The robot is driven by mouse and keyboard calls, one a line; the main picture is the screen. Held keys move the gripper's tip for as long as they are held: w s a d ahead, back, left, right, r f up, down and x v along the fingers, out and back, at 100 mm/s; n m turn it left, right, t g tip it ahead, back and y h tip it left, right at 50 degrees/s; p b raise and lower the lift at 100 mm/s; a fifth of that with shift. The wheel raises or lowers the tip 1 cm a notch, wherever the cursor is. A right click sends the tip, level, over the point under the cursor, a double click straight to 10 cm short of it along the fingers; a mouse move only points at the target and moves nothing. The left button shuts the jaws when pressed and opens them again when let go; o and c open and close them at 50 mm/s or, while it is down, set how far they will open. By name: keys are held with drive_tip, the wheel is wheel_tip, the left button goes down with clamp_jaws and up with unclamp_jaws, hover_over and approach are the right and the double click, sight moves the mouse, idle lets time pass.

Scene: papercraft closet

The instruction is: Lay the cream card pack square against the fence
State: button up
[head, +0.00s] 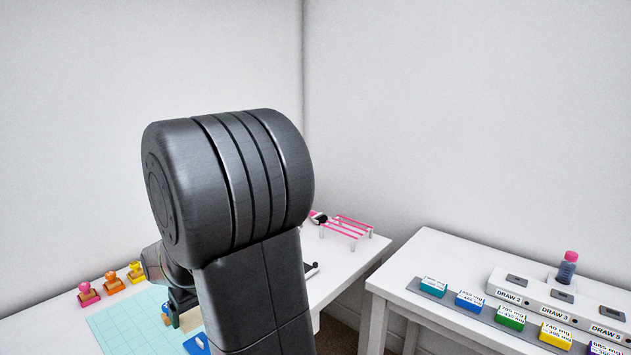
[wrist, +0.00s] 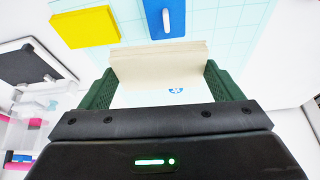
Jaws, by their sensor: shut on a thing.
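The cream card pack (wrist: 158,66) is between the two green fingers of my gripper (wrist: 158,80) in the wrist view. The fingers are shut on its two ends. Its layered long side shows, and a small blue mark is visible on the white area below it. A pale grid mat (wrist: 215,22) lies beyond it; the mat also shows in the head view (head: 112,322). A blue block with a white bar (wrist: 166,16) is just beyond the pack. I cannot tell which part is the fence. My arm hides much of the work area in the head view.
A yellow block (wrist: 85,27) lies left of the pack. Stamps, including a pink one (head: 88,293), line the mat's back edge. A pink rack (head: 347,228) stands at the table's far right.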

drive_tip(key=w+d, duration=0.1)
drive_tip(key=w, duration=0.1)
drive_tip(key=shift+w+d+f+m+p, duration=0.3)
drive_tip(key=shift+w+d+f+m, duration=0.05)
drive_tip(key=shift+w+m, duration=0.05)
drive_tip(key=w+d+f+m+h+p, duration=0.1)
drive_tip(key=w+d+f+m+p, duration=0.1)
drive_tip(key=d, duration=0.6)
drive_tip(key=w+d+f+m+h+p, duration=0.1)
drive_tip(key=w+d+f+m+p, duration=0.1)
drive_tip(key=w+d, duration=0.3)
drive_tip(key=w+d+f+m+t+h+p, duration=0.1)
drive_tip(key=w+d+m+p, duration=0.3)
drive_tip(key=d, duration=0.7)
drive_tip(key=shift+d+f, duration=0.15)
drive_tip(key=shift+f, duration=0.25)
